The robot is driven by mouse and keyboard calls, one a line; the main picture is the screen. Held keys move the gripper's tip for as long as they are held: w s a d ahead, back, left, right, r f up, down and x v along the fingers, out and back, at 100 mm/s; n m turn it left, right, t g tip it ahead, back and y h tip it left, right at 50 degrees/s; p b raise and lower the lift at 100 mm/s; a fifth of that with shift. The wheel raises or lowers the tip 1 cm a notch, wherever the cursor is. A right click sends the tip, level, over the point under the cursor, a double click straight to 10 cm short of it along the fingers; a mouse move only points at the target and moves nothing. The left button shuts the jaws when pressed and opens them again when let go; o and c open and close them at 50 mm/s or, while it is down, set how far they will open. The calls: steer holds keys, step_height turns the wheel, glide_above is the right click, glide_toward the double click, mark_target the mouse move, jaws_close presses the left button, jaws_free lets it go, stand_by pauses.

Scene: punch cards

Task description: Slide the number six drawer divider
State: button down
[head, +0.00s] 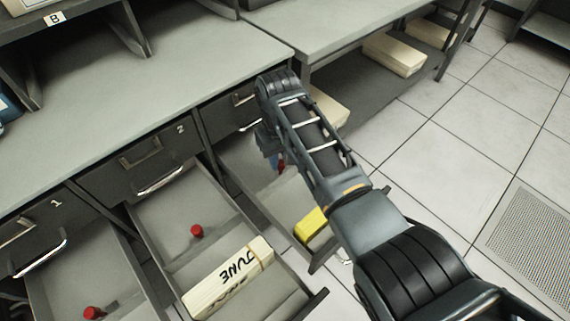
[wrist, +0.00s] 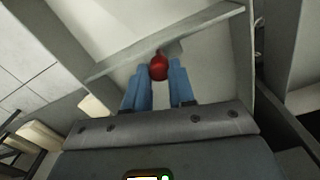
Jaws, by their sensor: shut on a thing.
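My gripper (head: 275,158) reaches down into the open drawer (head: 240,160) right of the one labelled 2. In the wrist view its blue fingers (wrist: 159,84) are closed on a red knob (wrist: 159,67). The knob is at a grey drawer divider (wrist: 112,67), a flat plate crossing the drawer between its side walls. In the head view the knob and divider are mostly hidden by my arm. No number six label shows. A yellow card block (head: 311,225) lies towards the front of that drawer.
Two other open drawers, labelled 1 (head: 57,204) and 2 (head: 180,129), hold red knobs (head: 94,312) (head: 197,231). A card stack marked JUNE (head: 228,279) lies in drawer 2. A grey counter (head: 150,75) is above. Tiled floor (head: 450,140) is clear to the right.

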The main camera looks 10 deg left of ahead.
mark_target(280, 161)
steer(key=c, duration=1.2)
jaws_free()
steer(key=shift+r+p, duration=0.3)
steer(key=shift+r, duration=3.65)
